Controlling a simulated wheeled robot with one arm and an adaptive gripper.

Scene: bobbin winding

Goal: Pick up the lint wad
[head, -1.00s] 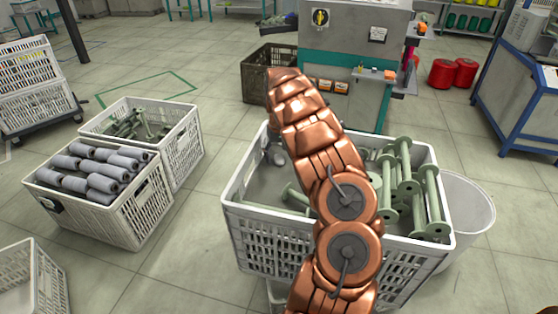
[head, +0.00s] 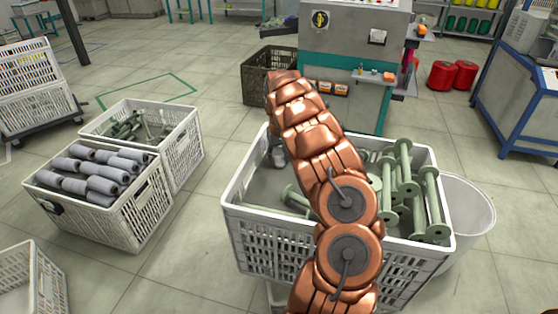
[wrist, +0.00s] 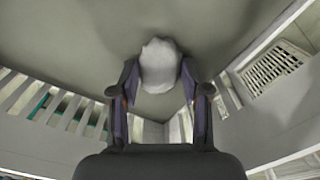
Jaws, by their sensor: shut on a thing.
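The lint wad (wrist: 160,66) is a pale grey, rounded lump in the wrist view. It sits between the fingertips of my gripper (wrist: 158,88), which is shut on it. Behind it is the plain grey inside of the white crate (wrist: 50,100), with slotted walls to both sides. In the head view my copper arm reaches over this white crate (head: 232,208) and hides most of the gripper. I cannot tell in the wrist view whether the wad touches the crate surface.
Several green bobbins (head: 432,200) stand or lie in the crate's right part; another bobbin (head: 298,198) lies near its middle. A white bin (head: 478,205) adjoins the crate on the right. Crates of grey rolls (head: 95,175) and green parts (head: 140,125) stand left. A machine (head: 350,45) stands behind.

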